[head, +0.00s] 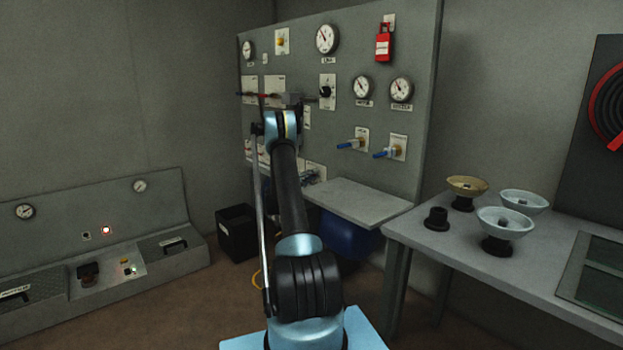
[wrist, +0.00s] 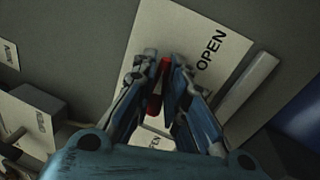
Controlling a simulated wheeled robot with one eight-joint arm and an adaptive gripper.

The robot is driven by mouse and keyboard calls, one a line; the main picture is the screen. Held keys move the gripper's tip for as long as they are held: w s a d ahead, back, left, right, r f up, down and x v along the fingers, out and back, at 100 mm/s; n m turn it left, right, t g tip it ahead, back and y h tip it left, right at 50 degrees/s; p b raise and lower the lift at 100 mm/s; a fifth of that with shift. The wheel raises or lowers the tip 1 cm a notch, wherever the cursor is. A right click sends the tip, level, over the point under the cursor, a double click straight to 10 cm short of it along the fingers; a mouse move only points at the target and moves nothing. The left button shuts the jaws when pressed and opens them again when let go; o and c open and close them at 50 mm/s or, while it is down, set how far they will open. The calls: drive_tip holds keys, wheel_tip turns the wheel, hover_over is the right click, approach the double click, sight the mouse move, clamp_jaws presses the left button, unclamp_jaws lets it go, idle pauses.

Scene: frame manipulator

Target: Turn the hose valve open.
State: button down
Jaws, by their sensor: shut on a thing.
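In the wrist view, my gripper (wrist: 165,66) is shut with its two fingers on either side of a red valve handle (wrist: 154,106). The handle stands in front of a pale label plate (wrist: 150,32) that reads OPEN on its right side. More lettering low on the plate is partly hidden by my fingers. The valve's body and pivot are also hidden, so I cannot tell how far the handle is turned. In the head view, my arm reaches the left part of the grey panel (head: 300,70), and its end covers most of the valve area.
Two blue-handled valves (head: 384,154) stick out of the panel to the right of my arm. A red lockout tag (head: 383,43) hangs at the top. A shelf (head: 356,201) juts out below. A table (head: 470,246) with several bowls stands at right.

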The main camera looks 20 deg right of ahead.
drive_tip(key=shift+s+f+m+g, duration=0.15)
drive_tip(key=shift+m+g, duration=0.15)
drive_tip(key=shift+m, duration=0.7)
drive_tip(key=c, duration=1.9)
unclamp_jaws()
drive_tip(key=shift+f, duration=0.1)
drive_tip(key=v, duration=1.1)
drive_tip(key=shift+a+f, duration=0.15)
drive_tip(key=shift+a, duration=0.3)
